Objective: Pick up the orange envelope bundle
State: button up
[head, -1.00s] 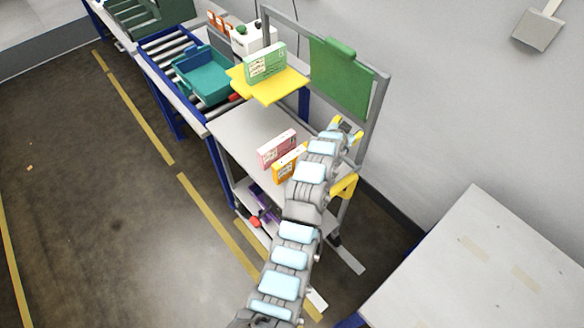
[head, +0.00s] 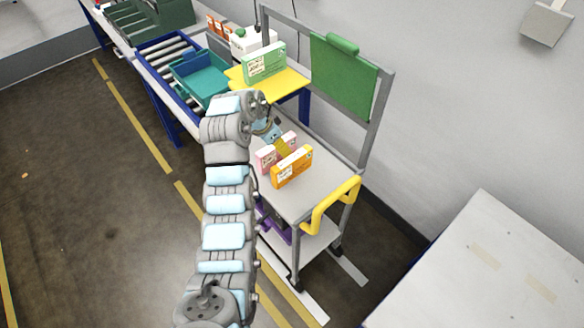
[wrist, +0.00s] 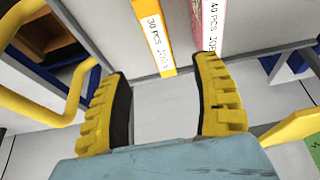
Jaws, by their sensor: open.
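The orange envelope bundle (head: 292,167) stands upright on the grey cart top, in front of a pink bundle (head: 268,154). In the wrist view the orange bundle (wrist: 154,38) shows its narrow labelled side, "30 PCS", just beyond the fingertips and left of the middle of the gap. The pink bundle (wrist: 208,26) stands beside it on the right, beyond the right finger. My gripper (wrist: 164,80) is open and empty, with yellow padded fingers. In the head view my gripper (head: 280,143) is just behind the two bundles, partly hidden by the pink one.
The cart top (head: 315,185) has free room right of the bundles. A yellow handle (head: 334,203) is at its near right end. A green bundle (head: 264,62) stands on a yellow shelf (head: 285,84). A teal bin (head: 202,77) sits on the roller conveyor behind.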

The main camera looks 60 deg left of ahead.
aim_at(290, 159)
jog(key=x, duration=1)
jog(key=shift+w+p, duration=0.2)
jog(key=shift+p, duration=0.1)
jog(key=shift+f, duration=0.1)
jog(key=shift+w, duration=0.1)
jog(key=shift+w+f, duration=0.2)
jog(key=shift+w+x, duration=0.25)
jog(key=shift+x, duration=1.15)
jog(key=shift+w+f, duration=0.25)
jog(key=shift+f, duration=0.35)
jog(key=shift+f+b, duration=0.4)
jog(key=shift+b, duration=0.15)
